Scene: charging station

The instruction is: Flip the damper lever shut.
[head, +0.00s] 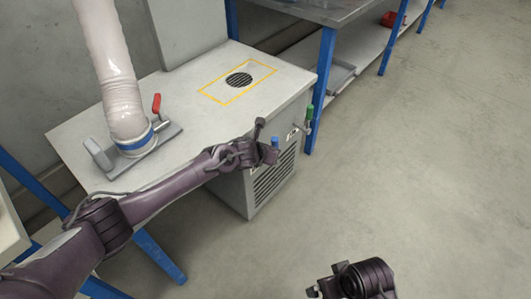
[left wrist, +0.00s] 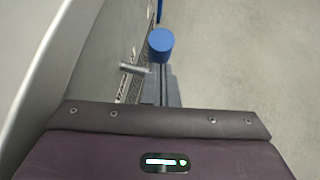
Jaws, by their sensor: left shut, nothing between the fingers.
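A red-handled lever (head: 156,104) stands up on the grey base plate (head: 165,138) of the white hose, at the left of the cabinet top. A blue-capped handle (head: 275,141) and a green-capped handle (head: 309,112) stick out from the cabinet's side. No label shows which one is the damper lever. My left gripper (head: 268,155) is shut and empty, close by the blue cap. In the left wrist view the blue cap (left wrist: 160,44) appears just beyond my shut fingers (left wrist: 168,90); contact cannot be told. My right gripper (head: 345,277) is at the bottom edge, its fingers unclear.
The white hose (head: 108,70) rises from the cabinet top (head: 190,100). A black round vent (head: 239,79) lies inside a yellow outline. A blue-legged bench (head: 324,75) stands behind. The floor (head: 430,170) at the right is clear.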

